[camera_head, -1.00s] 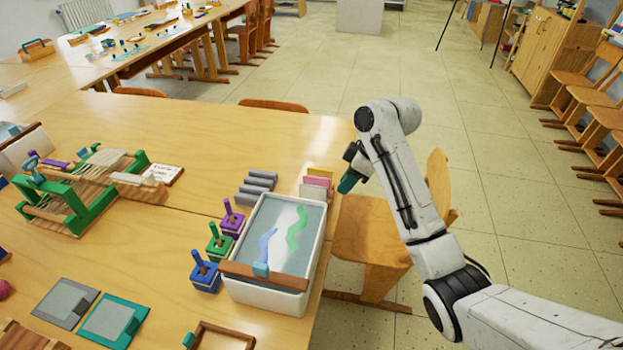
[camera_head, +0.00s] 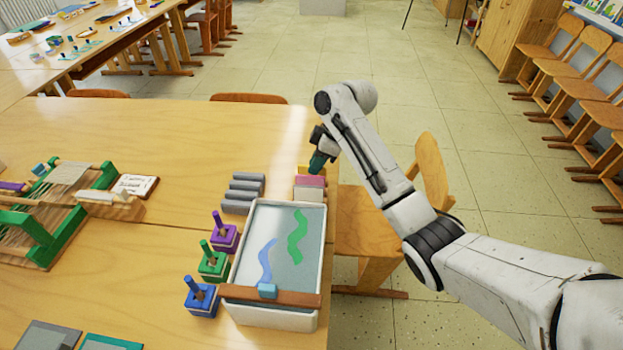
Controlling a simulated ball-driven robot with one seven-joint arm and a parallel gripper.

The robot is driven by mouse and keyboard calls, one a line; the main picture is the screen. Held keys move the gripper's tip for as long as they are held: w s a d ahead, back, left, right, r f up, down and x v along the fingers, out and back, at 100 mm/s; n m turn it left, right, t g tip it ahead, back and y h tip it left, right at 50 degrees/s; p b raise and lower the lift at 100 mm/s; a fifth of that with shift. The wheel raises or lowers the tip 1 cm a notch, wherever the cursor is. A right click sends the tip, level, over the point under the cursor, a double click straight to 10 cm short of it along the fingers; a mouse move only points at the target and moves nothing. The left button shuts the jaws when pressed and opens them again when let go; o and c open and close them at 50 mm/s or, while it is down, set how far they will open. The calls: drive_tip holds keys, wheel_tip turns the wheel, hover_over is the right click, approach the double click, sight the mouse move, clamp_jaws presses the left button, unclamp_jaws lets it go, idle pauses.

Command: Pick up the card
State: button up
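A small white card with dark writing (camera_head: 132,185) lies at the left on the table, beside the green-framed loom. My gripper (camera_head: 317,163) is at the table's right edge, far to the right of that card. Its dark, teal-tipped end points down over the back of a short row of yellow, pink and white flat pieces. The pink piece (camera_head: 310,181) and white piece (camera_head: 308,194) show clearly; the yellow piece (camera_head: 303,170) is partly hidden by the gripper. I cannot tell whether the gripper touches it or whether its fingers are apart.
A white tray (camera_head: 322,260) with green and blue wavy shapes stands at the table's right edge. Several grey bars (camera_head: 242,194) and purple, green and blue handled stamps (camera_head: 213,264) are left of it. A wooden chair (camera_head: 365,235) stands close on the right. The table's back middle is clear.

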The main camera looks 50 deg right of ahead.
drive_tip(key=shift+x, duration=2.35)
drive_tip(key=shift+a, duration=0.15)
clamp_jaws()
